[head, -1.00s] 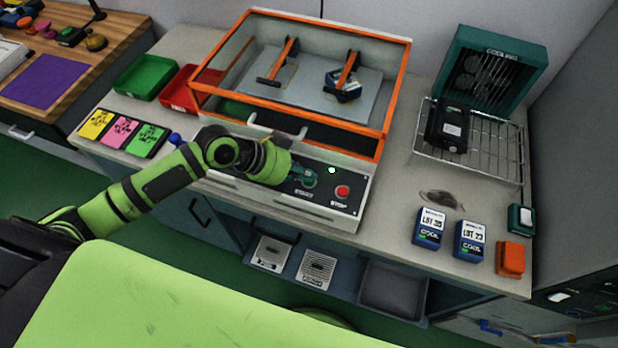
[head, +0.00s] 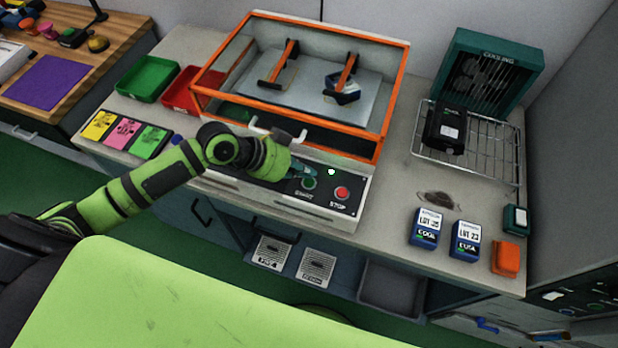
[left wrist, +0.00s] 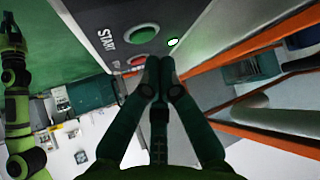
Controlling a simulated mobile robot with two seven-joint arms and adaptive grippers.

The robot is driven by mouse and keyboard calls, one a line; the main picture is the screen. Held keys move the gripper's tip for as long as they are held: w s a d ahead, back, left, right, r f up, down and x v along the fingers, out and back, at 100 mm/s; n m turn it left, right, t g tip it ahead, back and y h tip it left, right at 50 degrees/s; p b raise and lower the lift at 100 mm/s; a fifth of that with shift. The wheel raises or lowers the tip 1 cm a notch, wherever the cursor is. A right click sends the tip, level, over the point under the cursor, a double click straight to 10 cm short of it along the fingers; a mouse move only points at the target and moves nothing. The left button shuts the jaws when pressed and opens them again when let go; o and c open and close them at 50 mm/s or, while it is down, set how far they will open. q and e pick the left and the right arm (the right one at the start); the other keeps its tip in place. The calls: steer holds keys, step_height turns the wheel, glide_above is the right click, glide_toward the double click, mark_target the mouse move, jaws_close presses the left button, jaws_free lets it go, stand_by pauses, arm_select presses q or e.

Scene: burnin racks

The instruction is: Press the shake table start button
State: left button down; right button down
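The round green start button (head: 309,183) is on the dark control panel at the front of the orange-framed shake table (head: 377,152). It also shows in the left wrist view (left wrist: 142,34), with START printed beside it. My left gripper (head: 305,170) is just behind the button in the head view. Its two fingers are together with nothing between them, and in the left wrist view the tips (left wrist: 159,66) appear beside the button, apart from it.
The red stop button (head: 342,193) is right of the start button, with a lit green lamp (head: 331,171) above. The cover's handle (head: 277,128) is close behind my gripper. Blue boxes (head: 425,228) and a cooling rack (head: 487,160) stand to the right.

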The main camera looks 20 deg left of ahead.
mark_target(305, 181)
arm_select(q)
steer(key=shift+r+p, duration=1.85)
steer(key=shift+r, duration=0.5)
steer(key=shift+f, duration=0.1)
